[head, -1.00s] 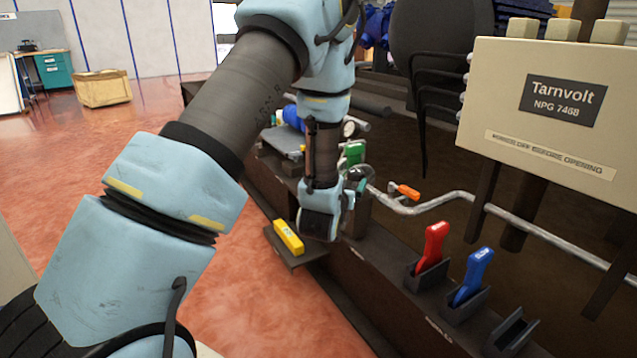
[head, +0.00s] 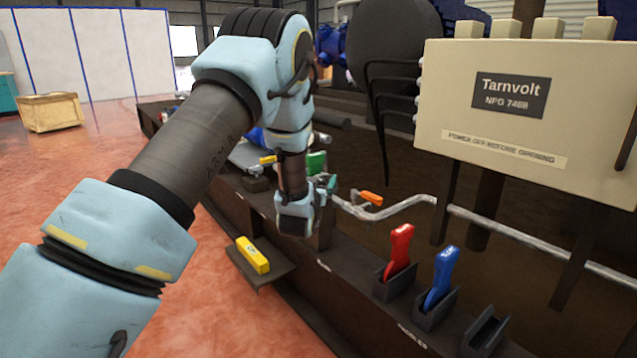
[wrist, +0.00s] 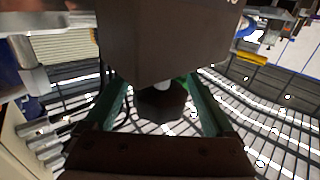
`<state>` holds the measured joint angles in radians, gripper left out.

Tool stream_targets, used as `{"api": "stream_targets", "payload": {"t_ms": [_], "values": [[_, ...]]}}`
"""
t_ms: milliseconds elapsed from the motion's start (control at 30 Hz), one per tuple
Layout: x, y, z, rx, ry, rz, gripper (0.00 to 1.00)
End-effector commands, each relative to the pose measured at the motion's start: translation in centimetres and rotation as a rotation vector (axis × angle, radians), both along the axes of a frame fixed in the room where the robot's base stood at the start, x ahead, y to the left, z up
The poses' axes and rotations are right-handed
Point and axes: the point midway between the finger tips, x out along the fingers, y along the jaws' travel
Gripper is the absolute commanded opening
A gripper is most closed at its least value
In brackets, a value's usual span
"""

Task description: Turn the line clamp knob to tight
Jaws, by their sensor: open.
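My gripper (head: 328,184) shows small in the head view, at the far end of my arm, beside a dark upright block (head: 325,228) on the long dark beam. In the wrist view my gripper (wrist: 157,84) has its two teal fingers spread apart. A dark round part (wrist: 163,104), which looks like the knob, shows between the fingers with a pale stub above it. I cannot tell whether the fingers touch it, nor its setting. A large dark block (wrist: 168,38) covers the upper middle of the wrist view. In the head view my wrist hides the knob area.
An orange-handled lever (head: 371,198) sits on the grey pipe (head: 420,199) right of my gripper. Red (head: 398,250) and blue (head: 441,272) handles stand in dark holders. A yellow block (head: 253,255) lies on a side shelf. A beige Tarnvolt box (head: 520,105) hangs at right.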

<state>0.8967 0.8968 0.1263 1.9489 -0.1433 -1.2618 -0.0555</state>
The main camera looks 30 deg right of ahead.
Motion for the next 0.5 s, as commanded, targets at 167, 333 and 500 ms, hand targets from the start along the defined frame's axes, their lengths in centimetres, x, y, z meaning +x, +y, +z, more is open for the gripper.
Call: {"api": "stream_targets", "payload": {"t_ms": [167,333,500], "values": [[0.28,-0.20,-0.04,0.001,0.002,0.000,0.89],[0.28,-0.18,-0.03,0.001,0.002,0.000,0.88],[0.27,-0.18,-0.02,0.001,0.002,0.000,0.69]]}}
